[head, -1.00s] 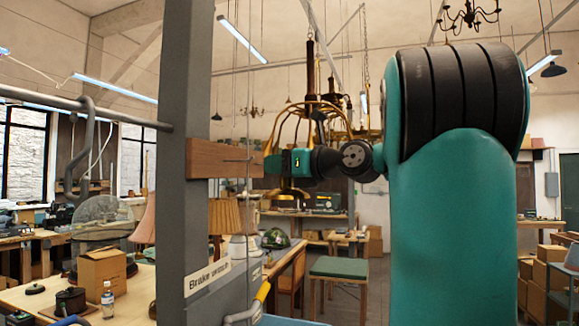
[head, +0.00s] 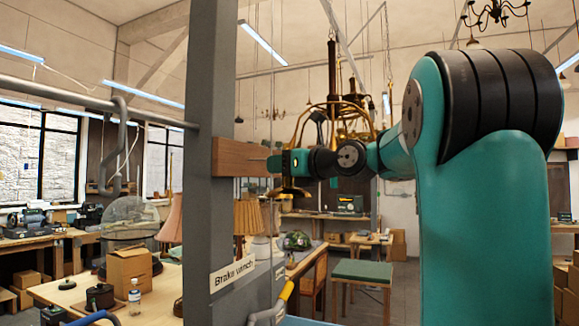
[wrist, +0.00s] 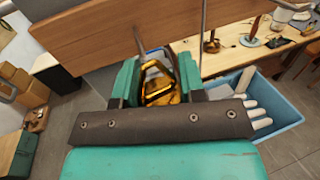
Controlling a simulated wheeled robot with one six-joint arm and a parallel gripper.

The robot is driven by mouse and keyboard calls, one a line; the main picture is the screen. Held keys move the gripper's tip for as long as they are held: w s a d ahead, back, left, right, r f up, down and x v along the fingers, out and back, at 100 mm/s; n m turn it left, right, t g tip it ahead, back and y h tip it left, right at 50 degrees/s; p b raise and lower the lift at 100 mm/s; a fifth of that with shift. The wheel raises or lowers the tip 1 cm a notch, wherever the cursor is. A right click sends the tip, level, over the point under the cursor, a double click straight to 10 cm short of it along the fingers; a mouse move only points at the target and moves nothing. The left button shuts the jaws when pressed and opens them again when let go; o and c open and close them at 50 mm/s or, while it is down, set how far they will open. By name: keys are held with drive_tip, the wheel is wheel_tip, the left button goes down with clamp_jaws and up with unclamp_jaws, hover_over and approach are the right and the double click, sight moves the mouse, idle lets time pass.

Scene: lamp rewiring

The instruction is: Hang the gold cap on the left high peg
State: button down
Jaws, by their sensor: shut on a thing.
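In the wrist view the gold cap (wrist: 160,90) sits between the two teal fingers of my gripper (wrist: 158,76), which is shut on it. A wooden board (wrist: 100,35) crosses the top of that view, just beyond the fingers. A thin grey peg (wrist: 139,42) at the board runs toward the cap; I cannot tell whether they touch. In the head view my gripper (head: 275,164) is close to the right end of the wooden board (head: 238,158) on a grey post. A dark gold rim of the cap (head: 289,192) shows below the gripper. Peg tips are too small to tell apart.
The grey post (head: 210,100) stands left of my gripper, with a grey rail (head: 90,102) running from it. A brass chandelier (head: 335,110) hangs behind my arm. A blue bin (wrist: 290,138) lies below right in the wrist view. A workbench (wrist: 240,55) is beyond.

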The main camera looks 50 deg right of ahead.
drive_tip(key=shift+w+a, duration=0.3)
drive_tip(key=shift+w, duration=0.4)
drive_tip(key=shift+w+a+r+p, duration=0.1)
drive_tip(key=shift+w+a+p, duration=0.05)
drive_tip(key=shift+w+p, duration=0.25)
drive_tip(key=shift+w+a+p, duration=0.3)
drive_tip(key=shift+w+p, duration=0.25)
drive_tip(key=shift+w, duration=0.4)
drive_tip(key=shift+s+p, duration=0.15)
drive_tip(key=shift+p, duration=0.15)
drive_tip(key=shift+f, duration=0.3)
drive_tip(key=shift+a+f+b, duration=0.1)
drive_tip(key=shift+f+b, duration=0.2)
drive_tip(key=shift+f, duration=0.2)
